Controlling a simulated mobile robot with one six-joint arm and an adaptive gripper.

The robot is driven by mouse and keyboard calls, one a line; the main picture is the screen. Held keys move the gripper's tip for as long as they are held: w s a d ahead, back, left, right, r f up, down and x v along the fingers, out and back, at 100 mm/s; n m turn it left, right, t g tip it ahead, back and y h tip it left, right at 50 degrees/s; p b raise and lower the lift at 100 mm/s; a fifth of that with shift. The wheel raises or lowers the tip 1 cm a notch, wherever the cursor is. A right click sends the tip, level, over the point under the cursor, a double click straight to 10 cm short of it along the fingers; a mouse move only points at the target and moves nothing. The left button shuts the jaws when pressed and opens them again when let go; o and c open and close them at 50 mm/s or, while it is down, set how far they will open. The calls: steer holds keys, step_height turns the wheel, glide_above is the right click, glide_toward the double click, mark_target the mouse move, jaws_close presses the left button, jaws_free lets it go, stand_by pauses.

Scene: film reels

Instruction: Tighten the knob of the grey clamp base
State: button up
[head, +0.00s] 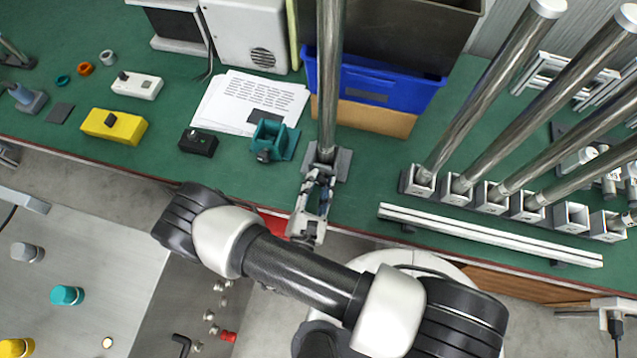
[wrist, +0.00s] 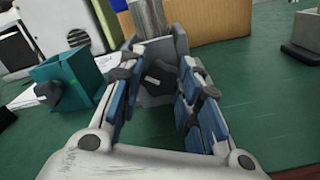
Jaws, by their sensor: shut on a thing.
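The grey clamp base (head: 343,160) stands on the green bench, with an upright metal pole (head: 328,80) in it. In the wrist view the grey clamp base (wrist: 180,48) is straight ahead, and its dark knob (wrist: 160,76) faces me between the fingers. My gripper (head: 319,177) reaches the base's near side, with its blue-padded fingers on either side of the knob. It is shut on the knob. In the head view the fingers hide the knob. In the wrist view the exact contact at the pads is hard to see.
A teal clamp base (head: 275,141) stands just left, with printed papers (head: 248,102) behind it. A blue bin (head: 375,88) is behind the pole. Several poles in square bases (head: 417,180) and a white rail (head: 480,232) are to the right. A black box (head: 198,142) lies left.

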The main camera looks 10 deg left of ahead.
steer(key=m, duration=1.4)
steer(key=shift+m, duration=0.3)
steer(key=m, duration=0.3)
steer(key=shift+m, duration=0.3)
steer(key=m, duration=0.3)
steer(key=shift+f+m+p, duration=0.1)
steer(key=shift+m+p, duration=0.2)
steer(key=m, duration=0.6)
steer(key=shift+p, duration=0.4)
steer(key=shift+m, duration=0.3)
